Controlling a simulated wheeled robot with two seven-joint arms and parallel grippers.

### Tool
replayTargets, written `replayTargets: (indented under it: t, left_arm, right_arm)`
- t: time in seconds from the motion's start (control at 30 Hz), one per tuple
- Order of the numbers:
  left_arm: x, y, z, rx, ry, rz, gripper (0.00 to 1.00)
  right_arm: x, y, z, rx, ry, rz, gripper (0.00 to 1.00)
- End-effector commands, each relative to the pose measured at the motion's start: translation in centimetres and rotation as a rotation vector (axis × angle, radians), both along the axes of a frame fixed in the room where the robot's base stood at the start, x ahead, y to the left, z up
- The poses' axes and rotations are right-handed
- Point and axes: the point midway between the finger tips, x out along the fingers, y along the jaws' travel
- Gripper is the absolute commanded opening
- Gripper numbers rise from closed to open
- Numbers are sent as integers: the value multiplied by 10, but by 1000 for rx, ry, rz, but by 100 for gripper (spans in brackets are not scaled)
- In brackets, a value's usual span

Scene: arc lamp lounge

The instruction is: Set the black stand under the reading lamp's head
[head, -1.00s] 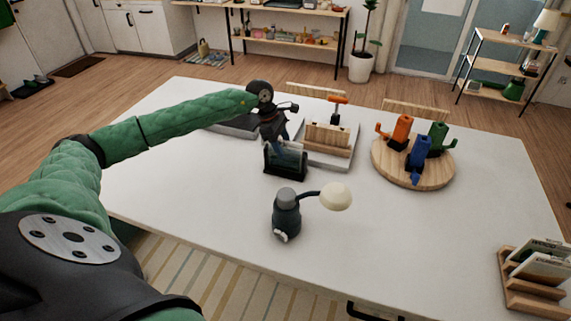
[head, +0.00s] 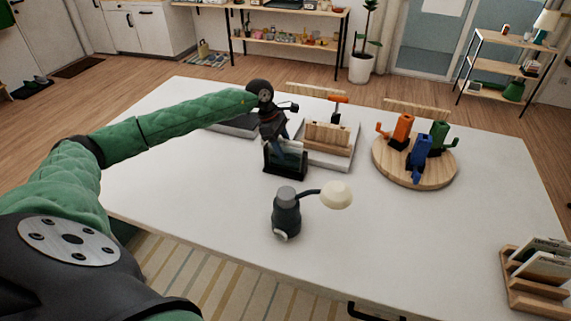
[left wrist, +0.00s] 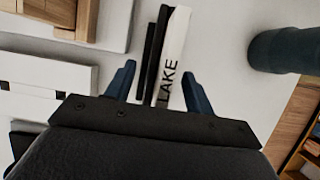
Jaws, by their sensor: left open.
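The black stand (head: 285,170) is upright on the white table, behind the reading lamp and to the left of its head. In the left wrist view the stand (left wrist: 150,50) shows as dark strips beside a white edge lettered LAKE (left wrist: 172,58). The reading lamp (head: 286,218) has a dark body and a cream head (head: 337,194) reaching right over bare table. Its dark body also shows in the left wrist view (left wrist: 285,50). My left gripper (head: 282,136) is above the stand, open, its blue fingers (left wrist: 158,72) on either side of the stand and lettered edge. Whether they touch is unclear.
A pale tray (head: 328,158) with a wooden holder is just behind and right of the stand. A round wooden board (head: 400,174) with orange, blue and green cactus-like figures stands further right. A wooden rack (head: 535,290) is at the right front. The table around the lamp head is clear.

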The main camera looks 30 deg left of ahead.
Motion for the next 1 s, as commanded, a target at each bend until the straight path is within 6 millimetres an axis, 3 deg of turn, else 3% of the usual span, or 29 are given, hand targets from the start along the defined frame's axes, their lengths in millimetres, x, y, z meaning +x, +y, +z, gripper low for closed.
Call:
replayTargets:
  t: [0.3, 0.57, 1.0]
  left_arm:
    - [0, 0, 0, 0, 0, 0, 52]
    - [0, 0, 0, 0, 0, 0, 1]
    - [0, 0, 2, -1, -1, 0, 0]
  right_arm:
    - [0, 0, -1, 0, 0, 0, 36]
    - [0, 0, -1, 0, 0, 0, 36]
    - [0, 0, 1, 0, 0, 0, 36]
